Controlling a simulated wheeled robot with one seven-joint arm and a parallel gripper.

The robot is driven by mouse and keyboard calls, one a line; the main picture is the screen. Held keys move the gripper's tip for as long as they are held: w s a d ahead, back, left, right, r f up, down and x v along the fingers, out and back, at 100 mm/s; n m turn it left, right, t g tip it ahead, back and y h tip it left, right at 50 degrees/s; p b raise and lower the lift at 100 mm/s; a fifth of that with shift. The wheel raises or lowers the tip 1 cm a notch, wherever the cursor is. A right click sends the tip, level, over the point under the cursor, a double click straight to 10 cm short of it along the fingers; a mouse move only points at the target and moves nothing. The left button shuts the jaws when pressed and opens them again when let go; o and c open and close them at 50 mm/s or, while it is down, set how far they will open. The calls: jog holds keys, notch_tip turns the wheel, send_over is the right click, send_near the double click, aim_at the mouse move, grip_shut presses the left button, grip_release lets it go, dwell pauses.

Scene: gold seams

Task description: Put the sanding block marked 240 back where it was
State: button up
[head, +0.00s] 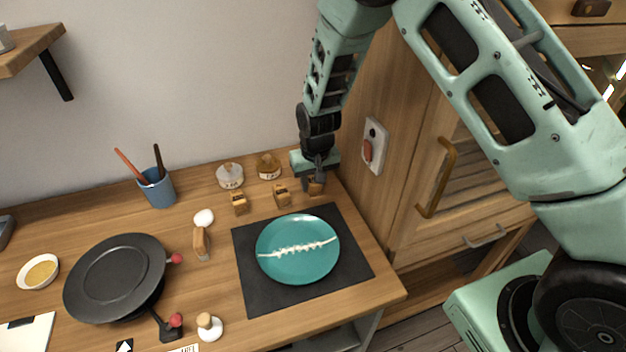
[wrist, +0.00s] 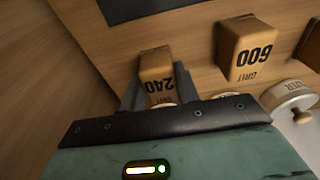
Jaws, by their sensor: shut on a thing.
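The sanding block marked 240 (wrist: 158,68) is between the two fingers of my gripper (wrist: 158,90) in the wrist view, with its number facing the camera. In the head view my gripper (head: 315,183) is low at the back right of the worktop, shut on that block (head: 317,188). The block is at the right end of a row of similar blocks; I cannot tell whether it touches the worktop. A block marked 600 (wrist: 246,45) stands beside it, apart, and also shows in the head view (head: 282,196). Another block (head: 240,204) is further left.
Two lidded jars (head: 230,176) (head: 269,167) stand behind the blocks. A teal plate with a white seam (head: 297,265) lies on a dark mat (head: 350,255) in front. The wooden cabinet (head: 400,150) rises close on the right. A blue cup (head: 158,188) holds tools at left.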

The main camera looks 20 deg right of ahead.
jog(key=o, duration=0.9)
notch_tip(320, 180, up, 12)
jog(key=s+b, duration=0.1)
jog(key=s, duration=0.1)
jog(key=s+a+r+n+g+y, duration=0.1)
jog(key=s+a+r+n, duration=0.2)
jog(key=s, duration=0.6)
jog(key=s+a+r+n+y, duration=0.1)
jog(key=s+a+r, duration=0.35)
jog(key=s, duration=0.45)
jog(key=s+n, duration=0.1)
jog(key=s, duration=0.3)
jog(key=s+d+n+h, duration=0.1)
jog(key=s, duration=0.4)
jog(key=s+n, duration=0.1)
jog(key=s, duration=0.3)
jog(key=shift+s+d+r+n+g, duration=0.15)
jog(key=shift+s+r+n+g, duration=0.1)
jog(key=shift+n+g, duration=0.15)
